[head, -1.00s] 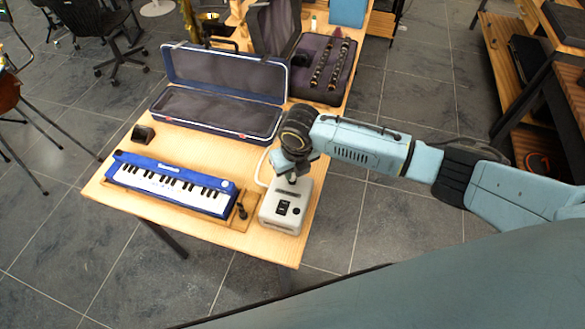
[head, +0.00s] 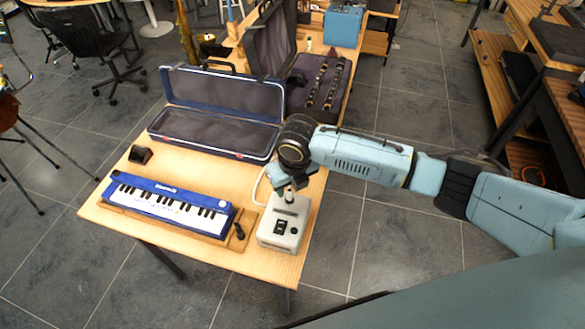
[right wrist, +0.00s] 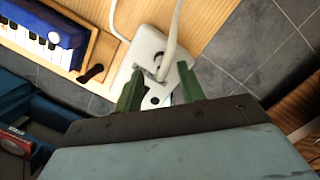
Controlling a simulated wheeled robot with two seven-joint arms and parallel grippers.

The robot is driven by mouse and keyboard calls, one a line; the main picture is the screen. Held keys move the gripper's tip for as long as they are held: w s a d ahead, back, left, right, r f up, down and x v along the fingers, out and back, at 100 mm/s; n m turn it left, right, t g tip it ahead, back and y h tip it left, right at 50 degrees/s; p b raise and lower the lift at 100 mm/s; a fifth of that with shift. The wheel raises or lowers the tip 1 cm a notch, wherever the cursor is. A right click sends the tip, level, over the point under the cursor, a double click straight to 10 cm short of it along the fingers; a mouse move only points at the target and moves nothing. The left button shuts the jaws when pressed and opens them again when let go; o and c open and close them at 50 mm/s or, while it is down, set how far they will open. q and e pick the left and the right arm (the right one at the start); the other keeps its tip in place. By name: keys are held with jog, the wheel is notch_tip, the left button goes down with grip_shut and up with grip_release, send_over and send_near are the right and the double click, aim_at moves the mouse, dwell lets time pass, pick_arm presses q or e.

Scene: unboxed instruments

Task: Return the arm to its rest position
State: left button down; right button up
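My right arm reaches in from the right in the head view. Its right gripper (head: 289,189) points down over the back part of a white box (head: 284,224) with dark switches, at the table's front right corner. In the right wrist view the two green fingers of the right gripper (right wrist: 160,88) are spread apart, with the white box (right wrist: 150,50) and its white cable (right wrist: 172,35) seen between and beyond them. Nothing is clearly held. Whether the fingers touch the box is unclear. My left gripper is not in view.
A blue keyboard (head: 170,205) lies on a wooden board (head: 242,234) left of the box. An open blue instrument case (head: 216,131) and a dark case with black instrument pieces (head: 320,80) stand behind. A small black block (head: 140,154) is at the left. Floor is free to the right.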

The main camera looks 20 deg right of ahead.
notch_tip(320, 180, up, 10)
jog(key=s, duration=0.1)
jog(key=shift+s+d+r+p, duration=0.15)
jog(key=shift+s+r+p, duration=0.05)
jog(key=shift+s+p, duration=0.15)
